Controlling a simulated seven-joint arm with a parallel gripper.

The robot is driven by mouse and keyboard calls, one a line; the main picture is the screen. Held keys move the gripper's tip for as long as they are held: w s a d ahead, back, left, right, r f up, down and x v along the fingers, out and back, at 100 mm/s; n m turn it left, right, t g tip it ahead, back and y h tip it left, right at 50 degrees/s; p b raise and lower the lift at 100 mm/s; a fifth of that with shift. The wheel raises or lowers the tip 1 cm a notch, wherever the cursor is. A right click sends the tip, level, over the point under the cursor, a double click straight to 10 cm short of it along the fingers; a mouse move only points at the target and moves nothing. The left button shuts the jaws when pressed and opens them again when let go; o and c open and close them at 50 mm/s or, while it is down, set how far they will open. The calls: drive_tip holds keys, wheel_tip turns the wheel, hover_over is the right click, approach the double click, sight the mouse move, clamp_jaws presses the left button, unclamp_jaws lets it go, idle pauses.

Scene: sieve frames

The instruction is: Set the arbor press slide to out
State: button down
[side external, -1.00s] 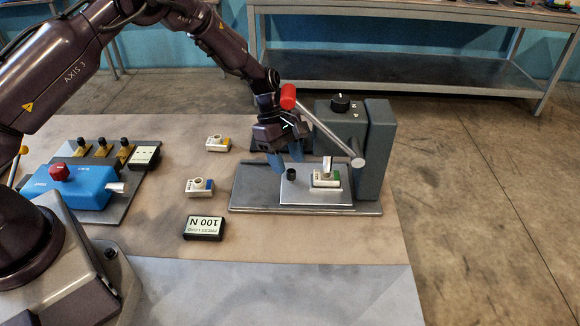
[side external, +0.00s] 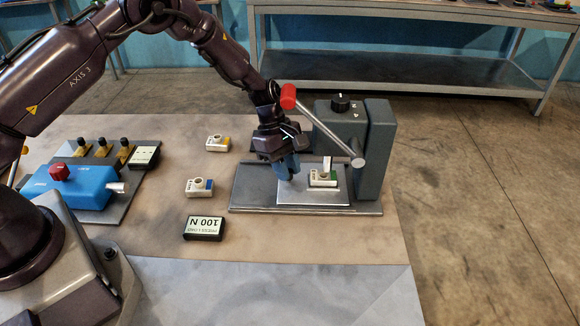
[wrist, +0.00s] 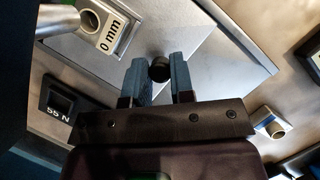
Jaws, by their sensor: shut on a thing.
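The arbor press (side external: 376,150) is a dark grey body at the right end of a metal base (side external: 250,190). Its slide (side external: 312,198) is a light metal plate on that base, under the ram (side external: 327,163). My gripper (side external: 288,172) is over the slide's left part, blue fingers pointing down, shut on the slide's black knob (wrist: 160,70). In the wrist view the knob shows between the fingertips; in the side view the fingers hide it.
The press lever (side external: 325,131) with its red grip (side external: 288,95) slants up close beside my wrist. A blue fixture (side external: 85,187) stands further left.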

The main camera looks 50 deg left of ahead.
drive_tip(key=s+a, duration=0.8)
drive_tip(key=shift+s+a, duration=0.2)
drive_tip(key=shift+a, duration=0.1)
drive_tip(key=c, duration=1)
unclamp_jaws()
drive_tip(key=shift+r, duration=0.25)
drive_tip(key=v, duration=1.2)
drive_tip(key=shift+a+r, duration=0.2)
